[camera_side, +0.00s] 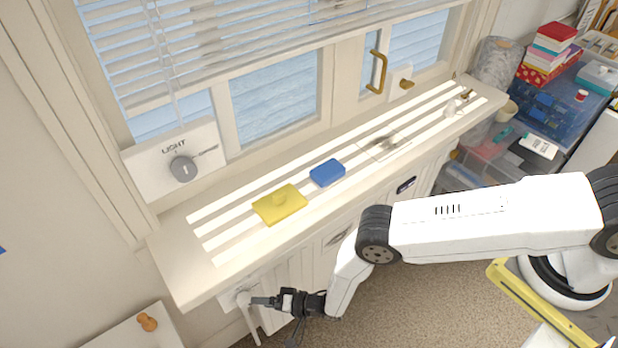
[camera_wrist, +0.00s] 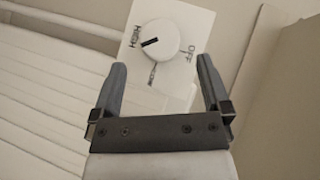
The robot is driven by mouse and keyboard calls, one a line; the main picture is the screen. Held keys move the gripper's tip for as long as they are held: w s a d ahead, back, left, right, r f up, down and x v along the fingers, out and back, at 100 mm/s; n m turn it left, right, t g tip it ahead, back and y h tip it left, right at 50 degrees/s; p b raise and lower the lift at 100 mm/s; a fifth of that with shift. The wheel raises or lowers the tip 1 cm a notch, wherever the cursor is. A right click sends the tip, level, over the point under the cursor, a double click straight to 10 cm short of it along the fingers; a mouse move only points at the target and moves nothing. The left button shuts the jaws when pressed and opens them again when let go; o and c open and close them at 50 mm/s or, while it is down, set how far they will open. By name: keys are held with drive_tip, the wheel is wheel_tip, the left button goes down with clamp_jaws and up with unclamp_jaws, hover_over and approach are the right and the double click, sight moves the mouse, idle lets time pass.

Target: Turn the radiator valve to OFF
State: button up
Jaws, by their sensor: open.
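The radiator valve (camera_wrist: 160,38) is a round white knob on a white plate (camera_wrist: 190,83) in the wrist view. Its black pointer mark is on the left side, toward the word HIGH. OFF is printed on the right of the plate, and another small label below the knob is hard to read. My gripper (camera_wrist: 161,66) is open, with one finger on each side below the knob and nothing between them. In the side view my gripper (camera_side: 262,301) is at the valve (camera_side: 243,298), below the sill's left end.
The windowsill (camera_side: 180,273) overhangs the valve and the white radiator (camera_side: 290,280). A yellow sponge-like block (camera_side: 279,206) and a blue block (camera_side: 327,173) lie on the sill. A LIGHT dial (camera_side: 183,168) is on the wall. A board with a wooden knob (camera_side: 147,322) is lower left.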

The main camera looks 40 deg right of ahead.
sight(246, 301)
drive_tip(key=shift+x, duration=2.85)
drive_tip(key=c, duration=1.3)
